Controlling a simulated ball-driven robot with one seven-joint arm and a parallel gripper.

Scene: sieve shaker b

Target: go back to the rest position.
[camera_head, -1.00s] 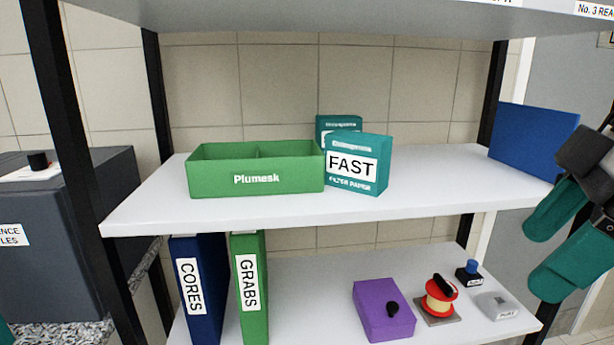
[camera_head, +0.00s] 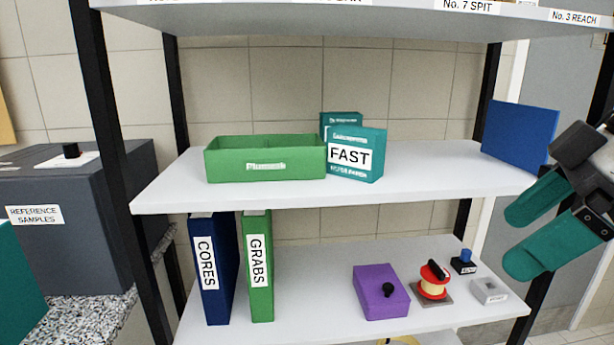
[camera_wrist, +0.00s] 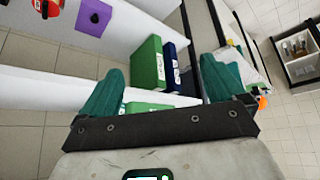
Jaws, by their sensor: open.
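My gripper (camera_head: 520,232) is at the right edge of the head view, beside the right end of the shelves. Its two teal fingers are apart with nothing between them. In the wrist view my gripper (camera_wrist: 165,85) also shows open and empty, with the shelf unit behind its fingers. A rest position is not marked by anything in these views.
A white shelf (camera_head: 230,195) holds a green divided box (camera_head: 265,167), teal filter paper boxes (camera_head: 356,172) and a blue panel (camera_head: 518,135). Below stand binders (camera_head: 258,290) and a purple box (camera_head: 378,295). A dark cabinet (camera_head: 60,240) is at left.

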